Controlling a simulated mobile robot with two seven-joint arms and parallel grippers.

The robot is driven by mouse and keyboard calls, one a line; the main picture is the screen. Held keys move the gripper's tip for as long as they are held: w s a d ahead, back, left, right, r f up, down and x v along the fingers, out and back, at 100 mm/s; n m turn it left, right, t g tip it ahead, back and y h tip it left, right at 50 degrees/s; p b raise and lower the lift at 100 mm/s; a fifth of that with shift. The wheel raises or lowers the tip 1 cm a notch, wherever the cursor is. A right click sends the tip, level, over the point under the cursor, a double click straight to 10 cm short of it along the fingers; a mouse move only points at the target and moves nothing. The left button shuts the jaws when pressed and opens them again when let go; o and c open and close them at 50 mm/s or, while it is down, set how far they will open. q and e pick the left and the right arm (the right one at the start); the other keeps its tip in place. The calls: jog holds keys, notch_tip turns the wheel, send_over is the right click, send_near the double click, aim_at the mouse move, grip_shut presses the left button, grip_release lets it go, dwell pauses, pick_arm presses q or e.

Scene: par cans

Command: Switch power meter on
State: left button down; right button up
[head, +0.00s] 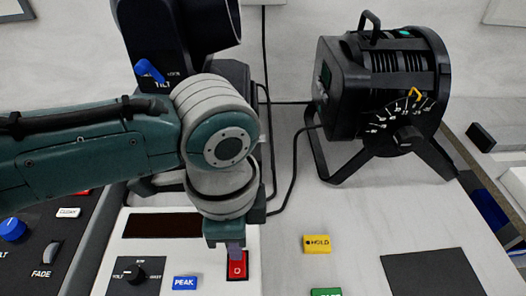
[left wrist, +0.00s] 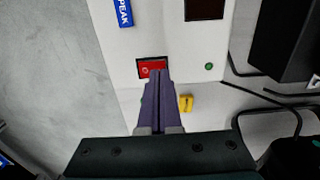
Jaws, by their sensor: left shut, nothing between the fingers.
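The power meter (head: 215,272) is a white box with a dark display (head: 162,225), a blue PEAK button and a red rocker switch (head: 238,267) marked with a small circle. In the left wrist view the red switch (left wrist: 152,67) sits in a black frame on the white panel. My left gripper (head: 236,246) points down with its purple fingers shut and empty, the tips at the upper part of the switch. In the left wrist view the fingertips (left wrist: 158,76) overlap the switch's near edge; I cannot tell if they touch it. My right gripper is not in view.
A black par can (head: 385,85) on a stand is at the back right, another dark lamp (head: 180,45) behind my left arm. A yellow HOLD button (head: 316,244) and a green one (head: 326,292) lie right of the meter. Black cables run behind it.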

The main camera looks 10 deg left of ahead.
pick_arm(q)
jog(key=shift+f+b, duration=0.45)
jog(key=shift+f, duration=0.25)
jog(key=shift+r, duration=0.15)
notch_tip(320, 180, up, 7)
jog(key=p, duration=0.7)
jog(key=shift+p, duration=0.4)
